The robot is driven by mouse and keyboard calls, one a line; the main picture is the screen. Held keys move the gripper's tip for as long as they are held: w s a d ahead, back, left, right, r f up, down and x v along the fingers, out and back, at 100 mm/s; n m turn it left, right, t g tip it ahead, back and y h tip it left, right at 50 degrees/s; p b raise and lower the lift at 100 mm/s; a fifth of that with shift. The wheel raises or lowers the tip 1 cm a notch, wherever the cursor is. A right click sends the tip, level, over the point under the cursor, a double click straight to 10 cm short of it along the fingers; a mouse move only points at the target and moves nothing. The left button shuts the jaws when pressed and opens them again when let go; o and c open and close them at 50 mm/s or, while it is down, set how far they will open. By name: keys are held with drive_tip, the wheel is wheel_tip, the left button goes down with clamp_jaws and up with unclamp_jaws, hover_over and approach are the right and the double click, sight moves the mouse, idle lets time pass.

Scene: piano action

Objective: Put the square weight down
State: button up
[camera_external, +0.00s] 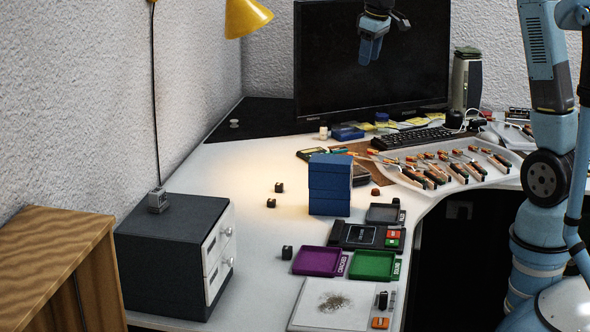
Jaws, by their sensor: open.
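My gripper (371,50) hangs high in front of the dark monitor, its blue fingers pointing down. It is open, and I see nothing between the fingers.
A blue box stack (329,184) stands mid-desk. Purple (318,262) and green (374,266) trays lie in front, beside a scale-like device (367,236). A drawer cabinet (170,255) stands left.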

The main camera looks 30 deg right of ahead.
drive_tip(key=s+d+r+m+t, duration=0.1)
drive_tip(key=s+d+r, duration=0.15)
drive_tip(key=s, duration=0.55)
drive_tip(key=s+d+r+m, duration=0.15)
drive_tip(key=s+d, duration=0.25)
drive_tip(key=s, duration=0.4)
drive_tip(key=s+d+f+m+t, duration=0.1)
drive_tip(key=s+d, duration=0.1)
drive_tip(key=s, duration=0.7)
drive_tip(key=s+d+f+m+t, duration=0.1)
drive_tip(key=s+d+f, duration=0.1)
drive_tip(key=s, duration=0.7)
drive_tip(key=shift+o, duration=0.5)
drive_tip(key=shift+f+m, duration=0.1)
drive_tip(key=shift+m, duration=0.15)
